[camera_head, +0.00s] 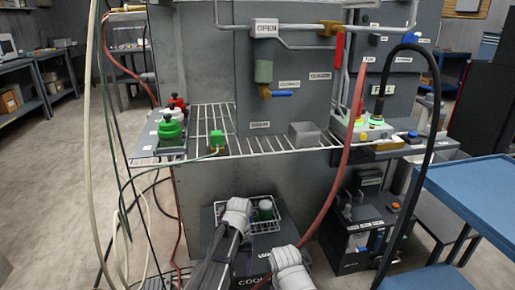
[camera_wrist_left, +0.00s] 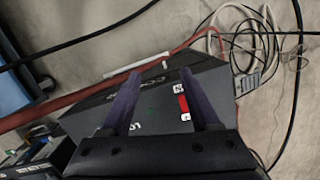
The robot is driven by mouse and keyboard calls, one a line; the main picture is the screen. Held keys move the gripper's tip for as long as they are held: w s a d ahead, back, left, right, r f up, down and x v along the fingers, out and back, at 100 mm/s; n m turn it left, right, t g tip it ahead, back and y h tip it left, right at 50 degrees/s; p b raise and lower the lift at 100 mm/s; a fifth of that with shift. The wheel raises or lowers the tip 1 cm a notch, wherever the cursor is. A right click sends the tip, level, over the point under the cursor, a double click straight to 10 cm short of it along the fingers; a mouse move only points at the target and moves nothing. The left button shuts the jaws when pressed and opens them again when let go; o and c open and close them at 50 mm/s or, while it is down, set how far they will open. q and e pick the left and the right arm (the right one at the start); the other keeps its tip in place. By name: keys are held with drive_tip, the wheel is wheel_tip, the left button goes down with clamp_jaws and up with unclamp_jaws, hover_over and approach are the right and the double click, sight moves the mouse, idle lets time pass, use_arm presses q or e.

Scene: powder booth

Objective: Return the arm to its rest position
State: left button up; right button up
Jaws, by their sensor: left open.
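My left gripper (camera_wrist_left: 160,85) shows in the left wrist view with its two dark fingers spread apart and nothing between them. It points toward a dark box (camera_wrist_left: 155,115) with white lettering and a small red mark, whose top shows between and beyond the fingers. In the head view, grey and dark parts of my own arms show at the bottom centre, in front of the dark box (camera_head: 268,242) below the wire shelf. The fingertips are not clear there. My right gripper is not seen.
A wire basket (camera_head: 281,222) holds a green-grey jar. A red hose (camera_head: 336,165) and black hose (camera_head: 436,110) hang nearby. A blue table (camera_head: 475,190) stands right.

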use_arm(q)
drive_tip(key=s+d+m+t+y, duration=0.1)
drive_tip(key=s+d+m+t, duration=0.2)
drive_tip(key=s, duration=1.1)
wheel_tip(320, 180, up, 36)
drive_tip(key=m+g+p, duration=0.1)
drive_tip(key=p, duration=3.4)
drive_tip(key=shift+d+f+p, duration=0.2)
drive_tip(key=shift+f+p, duration=0.05)
drive_tip(key=shift+p, duration=0.1)
use_arm(e)
wheel_tip(320, 180, up, 36)
drive_tip(key=shift+f, duration=0.2)
drive_tip(key=shift+a, duration=0.15)
